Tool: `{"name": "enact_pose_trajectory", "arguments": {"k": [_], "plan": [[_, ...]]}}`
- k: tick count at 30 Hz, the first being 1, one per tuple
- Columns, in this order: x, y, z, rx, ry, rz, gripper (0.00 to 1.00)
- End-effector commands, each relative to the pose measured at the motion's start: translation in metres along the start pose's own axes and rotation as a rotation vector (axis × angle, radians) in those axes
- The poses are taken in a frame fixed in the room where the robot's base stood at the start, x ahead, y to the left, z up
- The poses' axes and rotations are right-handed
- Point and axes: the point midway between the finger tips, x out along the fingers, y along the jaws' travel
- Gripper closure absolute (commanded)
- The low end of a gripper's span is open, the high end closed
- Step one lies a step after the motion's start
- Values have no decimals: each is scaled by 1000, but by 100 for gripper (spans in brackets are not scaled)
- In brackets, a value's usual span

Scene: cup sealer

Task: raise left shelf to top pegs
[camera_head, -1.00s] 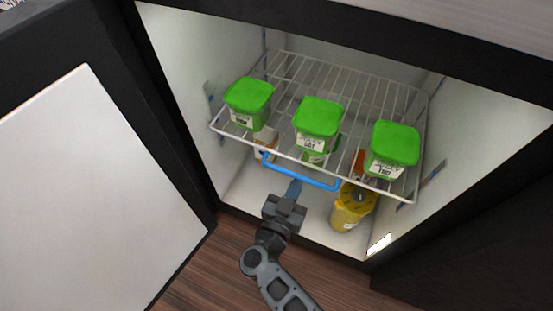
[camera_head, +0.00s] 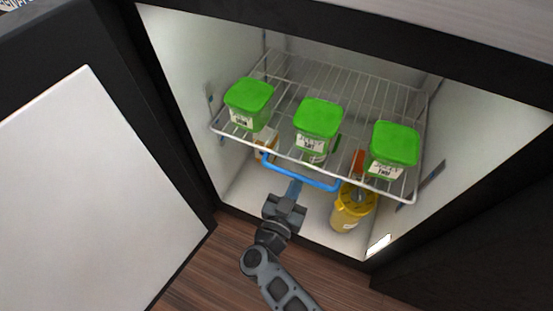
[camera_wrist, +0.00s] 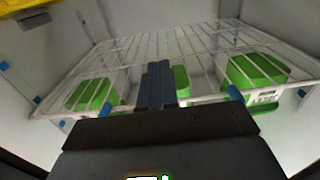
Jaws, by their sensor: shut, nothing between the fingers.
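A white wire shelf (camera_head: 345,82) spans the inside of the open cabinet and carries three green-lidded tubs: left (camera_head: 249,102), middle (camera_head: 316,125) and right (camera_head: 393,148). A blue handle (camera_head: 300,175) hangs along its front edge. In the wrist view the shelf (camera_wrist: 135,47) shows with green tubs behind its wires. My gripper (camera_head: 294,187) is shut and empty, its tips at or just below the handle's middle. Contact is unclear. The shut fingers (camera_wrist: 160,85) also show in the wrist view. Blue marks (camera_wrist: 5,66) show on the side wall; the shelf's peg seats are not clear.
A yellow container (camera_head: 350,210) stands on the cabinet floor below the shelf, right of my gripper. Small boxes, one orange (camera_head: 358,161), show through the wires. The open door (camera_head: 95,200) is at left. Free floor lies between gripper and left wall.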

Motion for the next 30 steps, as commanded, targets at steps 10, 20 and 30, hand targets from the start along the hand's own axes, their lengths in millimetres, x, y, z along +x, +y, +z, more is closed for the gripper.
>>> {"name": "enact_pose_trajectory", "arguments": {"k": [10,20,30], "plan": [[0,0,-15,0,0,0,100],[0,0,-26,0,0,0,100],[0,0,-40,2,4,1,100]]}}
